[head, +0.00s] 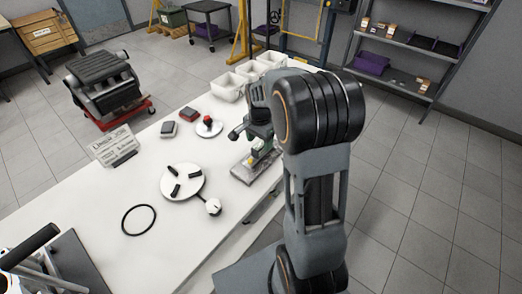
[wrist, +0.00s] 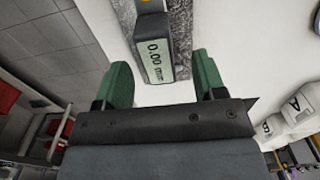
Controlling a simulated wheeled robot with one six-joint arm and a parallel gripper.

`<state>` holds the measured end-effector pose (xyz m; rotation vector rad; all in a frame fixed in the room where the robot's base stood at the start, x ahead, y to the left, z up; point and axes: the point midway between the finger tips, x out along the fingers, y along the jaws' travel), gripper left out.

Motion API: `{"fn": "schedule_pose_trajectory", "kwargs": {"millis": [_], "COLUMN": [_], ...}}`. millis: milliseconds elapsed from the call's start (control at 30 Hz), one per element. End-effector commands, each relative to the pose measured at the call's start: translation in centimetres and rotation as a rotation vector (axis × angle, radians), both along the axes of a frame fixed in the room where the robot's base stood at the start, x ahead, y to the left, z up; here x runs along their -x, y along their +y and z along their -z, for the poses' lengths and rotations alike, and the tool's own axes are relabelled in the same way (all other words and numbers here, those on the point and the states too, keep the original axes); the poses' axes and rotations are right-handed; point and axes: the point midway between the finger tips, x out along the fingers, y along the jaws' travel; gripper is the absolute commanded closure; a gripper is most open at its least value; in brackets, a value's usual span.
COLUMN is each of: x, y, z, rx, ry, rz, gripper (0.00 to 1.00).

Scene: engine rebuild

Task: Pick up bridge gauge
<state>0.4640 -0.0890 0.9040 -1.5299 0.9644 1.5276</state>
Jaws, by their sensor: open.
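The bridge gauge (wrist: 157,60) is a dark grey body with a pale display reading 0.00 mm, seen close up in the wrist view. It is on a speckled grey stone plate (wrist: 180,22). My gripper (wrist: 160,72) is open, with one green finger on each side of the display end and visible gaps between. The fingers do not appear to touch the gauge. In the head view my gripper (head: 250,142) is over the stone plate (head: 243,173) at the bench's right edge. There, the gauge is mostly hidden by my gripper and arm; a small yellow part shows.
On the white bench (head: 105,195) are a round white plate with black pads (head: 182,183), a black ring (head: 138,220), a sign (head: 115,147) and small blocks. White bins (head: 228,87) stand behind my gripper. An engine on a red stand (head: 105,85) is beyond the bench.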

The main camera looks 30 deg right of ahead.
Motion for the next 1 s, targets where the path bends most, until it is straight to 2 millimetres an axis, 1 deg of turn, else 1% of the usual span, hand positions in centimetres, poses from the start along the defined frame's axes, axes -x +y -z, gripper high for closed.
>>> {"fn": "schedule_pose_trajectory", "kwargs": {"millis": [33, 100, 200, 300, 400, 600, 667, 1000], "x": [0.1, 0.2, 0.1, 0.1, 0.1, 0.1, 0.1, 0.1], "y": [0.0, 0.0, 0.0, 0.0, 0.0, 0.0, 0.0, 0.0], "z": [0.9, 1.8, 3.1, 3.9, 4.2, 4.2, 4.2, 4.2], "rx": [-0.001, -0.001, -0.001, 0.000, 0.000, 0.000, 0.000, 0.000], "ry": [0.005, 0.005, 0.004, 0.002, 0.002, 0.001, 0.001, 0.001], "rz": [0.000, 0.000, 0.000, 0.000, 0.000, 0.000, 0.000, 0.000], "gripper": [0.36, 0.36, 0.36, 0.36, 0.36, 0.36, 0.41, 0.73]}}
